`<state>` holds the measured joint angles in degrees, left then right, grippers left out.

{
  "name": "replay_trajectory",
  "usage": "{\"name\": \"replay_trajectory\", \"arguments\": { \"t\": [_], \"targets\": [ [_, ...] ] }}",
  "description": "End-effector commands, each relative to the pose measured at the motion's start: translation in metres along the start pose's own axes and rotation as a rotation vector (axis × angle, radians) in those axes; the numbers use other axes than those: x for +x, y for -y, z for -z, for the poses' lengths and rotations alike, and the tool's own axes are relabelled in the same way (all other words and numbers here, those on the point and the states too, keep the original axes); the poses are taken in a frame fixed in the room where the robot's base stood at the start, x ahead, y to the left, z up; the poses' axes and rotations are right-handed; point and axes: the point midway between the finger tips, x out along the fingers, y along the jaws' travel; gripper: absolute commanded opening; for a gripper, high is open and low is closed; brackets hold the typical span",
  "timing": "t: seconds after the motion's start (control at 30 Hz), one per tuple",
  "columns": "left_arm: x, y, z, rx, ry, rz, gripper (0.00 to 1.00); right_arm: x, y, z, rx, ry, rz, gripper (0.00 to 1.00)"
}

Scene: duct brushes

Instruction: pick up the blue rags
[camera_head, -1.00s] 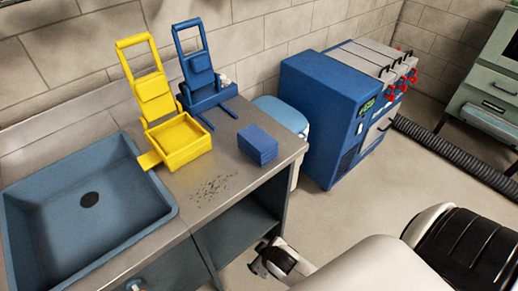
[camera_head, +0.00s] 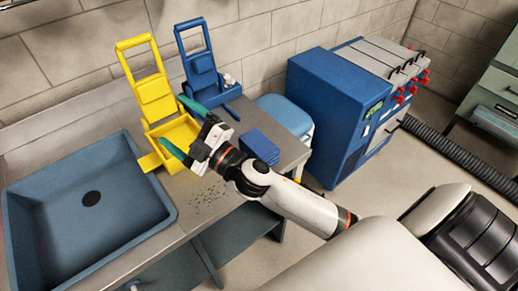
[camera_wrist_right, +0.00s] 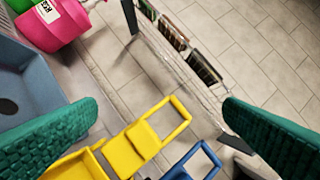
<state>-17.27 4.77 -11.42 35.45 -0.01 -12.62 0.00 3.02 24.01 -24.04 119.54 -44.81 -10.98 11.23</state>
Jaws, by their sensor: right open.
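The blue rags (camera_head: 260,146) lie in a neat folded stack near the right edge of the metal counter (camera_head: 225,214), partly beside my right wrist in the head view. My right gripper (camera_head: 170,119) has green fingers spread wide with nothing between them. It is above the counter, over the yellow caddy and left of the rags. In the right wrist view the fingers stand at both sides, and I cannot see the rags there. My left gripper is not in view.
A yellow caddy (camera_head: 157,84) and a blue caddy (camera_head: 203,64) stand by the wall. A blue sink (camera_head: 45,190) fills the left of the counter. A blue machine (camera_head: 322,110) stands right of it. The wrist view shows a pink container (camera_wrist_right: 52,22).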

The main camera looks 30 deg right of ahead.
Motion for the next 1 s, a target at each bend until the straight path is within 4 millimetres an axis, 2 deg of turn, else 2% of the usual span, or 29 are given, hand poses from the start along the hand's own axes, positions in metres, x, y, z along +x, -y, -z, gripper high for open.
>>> {"name": "replay_trajectory", "arguments": {
  "t": [0.03,0.13,0.2,0.27,0.37,0.47,0.5,0.6,0.7,0.83,0.9,1.0],
  "targets": [
    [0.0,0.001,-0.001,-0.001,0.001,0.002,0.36,0.014,0.001,-0.023,-0.112,0.155,-0.029,0.91],
    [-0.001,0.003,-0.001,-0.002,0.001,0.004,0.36,0.022,-0.018,-0.059,-0.338,0.455,-0.149,0.91],
    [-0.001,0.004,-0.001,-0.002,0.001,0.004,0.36,0.019,-0.037,-0.068,-0.501,0.635,-0.277,0.91],
    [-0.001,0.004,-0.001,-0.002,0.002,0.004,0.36,0.011,-0.055,-0.062,-0.639,0.764,-0.415,0.91],
    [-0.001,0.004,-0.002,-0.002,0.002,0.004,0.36,-0.006,-0.074,-0.025,-0.86,0.914,-0.701,0.91],
    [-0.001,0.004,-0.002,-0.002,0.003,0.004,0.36,-0.026,-0.07,0.035,-1.048,0.962,-1.037,0.91],
    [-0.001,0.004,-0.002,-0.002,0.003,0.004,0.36,-0.034,-0.06,0.061,-1.107,0.954,-1.172,0.91],
    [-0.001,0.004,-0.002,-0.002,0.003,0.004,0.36,-0.054,-0.025,0.118,-1.203,0.879,-1.486,0.91],
    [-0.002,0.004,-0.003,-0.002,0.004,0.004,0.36,-0.071,0.015,0.155,-1.24,0.776,-1.725,0.91],
    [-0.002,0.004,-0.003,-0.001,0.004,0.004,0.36,-0.086,0.05,0.179,-1.243,0.67,-1.905,0.91],
    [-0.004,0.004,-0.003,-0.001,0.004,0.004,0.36,-0.091,0.056,0.186,-1.238,0.644,-1.949,0.91],
    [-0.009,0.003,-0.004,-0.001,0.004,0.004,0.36,-0.097,0.049,0.194,-1.232,0.635,-1.97,0.91]
  ]
}}
